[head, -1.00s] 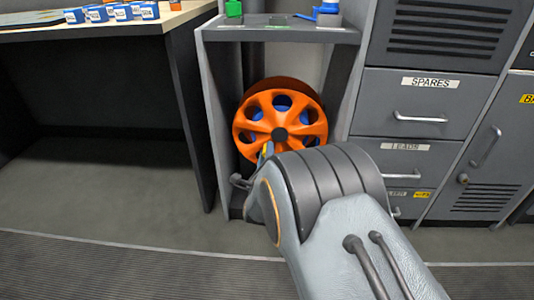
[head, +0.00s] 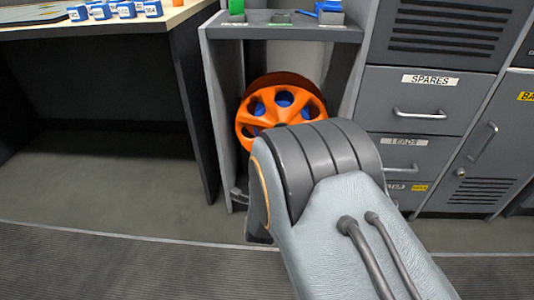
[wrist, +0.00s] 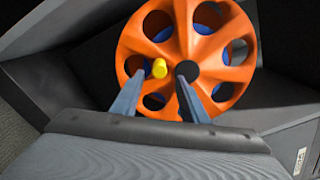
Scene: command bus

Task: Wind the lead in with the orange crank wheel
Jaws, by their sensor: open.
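The orange crank wheel (head: 265,108) stands upright in the open bay below a small shelf. My arm hides its lower part in the head view. The wrist view shows the wheel (wrist: 225,50) with its round holes, dark hub (wrist: 187,69) and a yellow knob (wrist: 160,68) left of the hub. Blue shows through the holes. My gripper (wrist: 162,98) is open in front of the wheel. In the picture the knob lies between its two fingers, just beyond the tips. I cannot tell whether a finger touches it. In the head view my arm hides the gripper.
Side panels (head: 219,110) flank the bay closely. Drawers marked SPARES (head: 405,100) and LEADS (head: 400,155) stand right. A desk (head: 110,28) with blue boxes stands left, with open floor beneath.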

